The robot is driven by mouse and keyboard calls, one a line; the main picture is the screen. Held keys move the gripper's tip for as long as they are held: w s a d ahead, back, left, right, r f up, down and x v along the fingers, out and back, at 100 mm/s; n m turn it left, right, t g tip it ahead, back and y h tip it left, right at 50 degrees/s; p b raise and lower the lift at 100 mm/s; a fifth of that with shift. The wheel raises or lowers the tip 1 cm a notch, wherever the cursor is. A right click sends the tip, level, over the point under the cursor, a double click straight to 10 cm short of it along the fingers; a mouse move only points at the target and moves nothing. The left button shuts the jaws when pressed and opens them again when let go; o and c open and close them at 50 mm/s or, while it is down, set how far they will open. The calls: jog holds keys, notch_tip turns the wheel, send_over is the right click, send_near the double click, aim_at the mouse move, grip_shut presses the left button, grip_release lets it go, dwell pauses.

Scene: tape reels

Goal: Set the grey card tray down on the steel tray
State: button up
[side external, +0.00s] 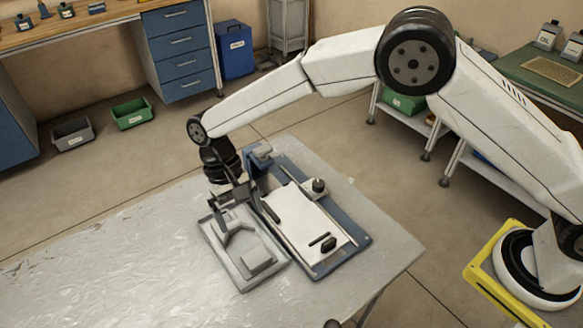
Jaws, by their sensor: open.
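A light-grey rectangular tray with a low rim, which looks like the steel tray (220,257), lies on the table in the middle of the side view. A grey stepped piece, apparently the grey card tray (255,259), sits inside that rim. Its exact outline is hard to tell from the steel tray, as their greys are close. My gripper (234,204) is open, pointing down at the far end of the trays. Its fingers cover part of that end, and I cannot tell whether they touch the grey piece.
A blue board (352,248) with a white sheet (297,222), a black-topped knob (319,187) and small dark parts lies close to the right of the trays. The shiny table (110,265) is clear to the left. Its right edge is past the board.

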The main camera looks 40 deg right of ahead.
jog(key=shift+w+r, duration=0.15)
jog(key=shift+r, duration=0.3)
dwell(0.3)
jog(key=s+d+r+t, duration=0.1)
jog(key=d+r+t, duration=0.1)
jog(key=d, duration=0.7)
jog(key=s+d+r+t, duration=0.1)
jog(key=d+r+t, duration=0.15)
jog(key=d, duration=0.55)
jog(key=s+d+t, duration=0.2)
jog(key=s+d, duration=1)
jog(key=shift+d+r, duration=0.25)
jog(key=shift+w+t, duration=0.1)
jog(key=shift+t, duration=0.15)
